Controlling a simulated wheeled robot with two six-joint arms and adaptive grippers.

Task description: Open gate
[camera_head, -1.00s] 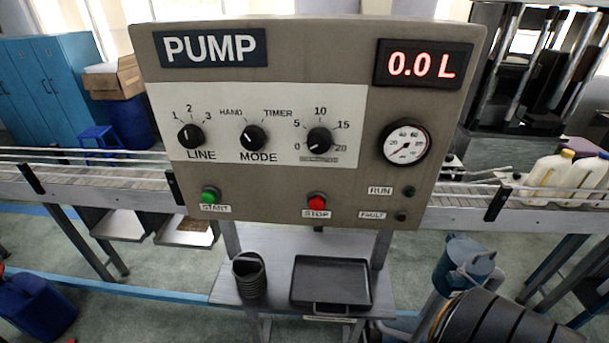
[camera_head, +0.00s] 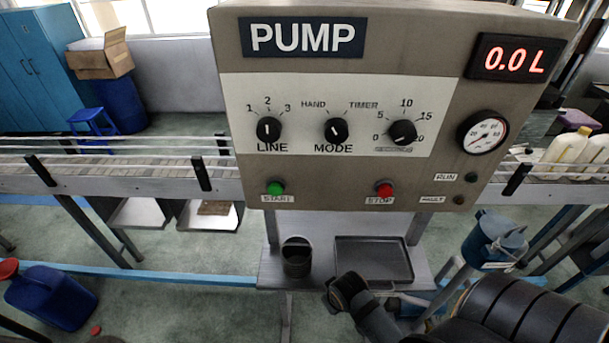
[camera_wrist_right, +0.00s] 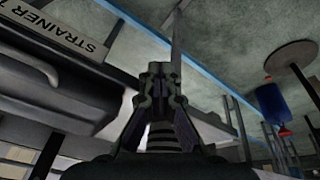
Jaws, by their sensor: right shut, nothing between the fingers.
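I cannot pick out a gate in either view. A beige PUMP panel (camera_head: 350,187) stands in the middle of the head view, with LINE, MODE and numbered knobs, a green START button (camera_head: 275,188) and a red STOP button (camera_head: 384,190). Its display (camera_head: 512,60) reads 0.0 L. My right arm comes in from the lower right of the head view, below the panel. In the right wrist view my right gripper (camera_wrist_right: 160,72) is shut and empty, beside a shelf edge with a STRAINER label (camera_wrist_right: 77,35). My left gripper is out of view.
A conveyor (camera_head: 120,178) runs behind the panel, with pale jugs (camera_head: 565,152) at right. A dark cup (camera_head: 297,258) and a tray (camera_head: 373,262) sit on the shelf below.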

